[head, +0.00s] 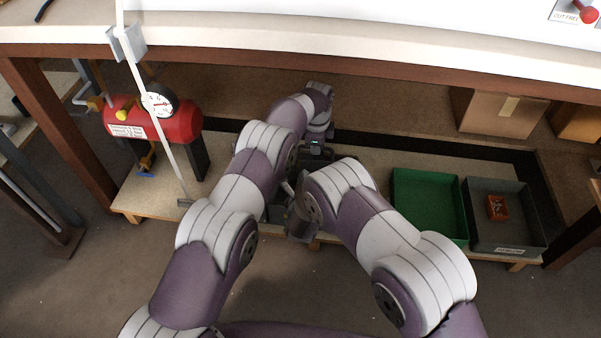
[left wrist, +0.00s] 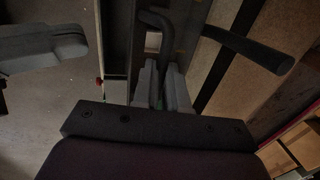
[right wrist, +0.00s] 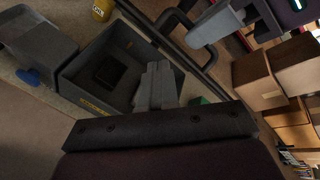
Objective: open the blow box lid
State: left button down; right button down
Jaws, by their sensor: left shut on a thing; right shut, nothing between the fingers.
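The blow box (right wrist: 85,82) is a dark grey box with a yellow label. In the right wrist view its top looks open, with a dark square inside. In the head view my arms cover most of it. My left gripper (head: 313,152) is shut on a dark bent handle (left wrist: 152,38), which runs between its fingers (left wrist: 163,88). It also shows at the upper right of the right wrist view (right wrist: 205,28). My right gripper (head: 289,186) is shut and empty. In the right wrist view its closed fingers (right wrist: 155,85) overlap the box's near side. I cannot clearly tell the lid's outline.
A red tank (head: 180,123) with a gauge stands at the left of the low shelf (head: 150,205). A green tray (head: 425,205) and a grey tray (head: 510,245) lie at the right. A workbench edge (head: 300,40) runs above. Cardboard boxes (head: 500,112) stand behind.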

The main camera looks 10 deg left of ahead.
pick_arm(q)
jog(key=shift+f, duration=0.3)
pick_arm(e)
jog(key=s+a+f+m+t+h, duration=0.1)
jog(key=s+a+f+m+t, duration=0.1)
jog(key=s+f+m+t, duration=0.6)
jog(key=w+r+m+g, duration=0.2)
jog(key=w+r, duration=0.3)
jog(key=w, duration=0.6)
jog(key=shift+w+d+r+m+g, duration=0.15)
jog(key=shift+w+r+m+g, duration=0.05)
jog(key=shift+m+g, duration=0.25)
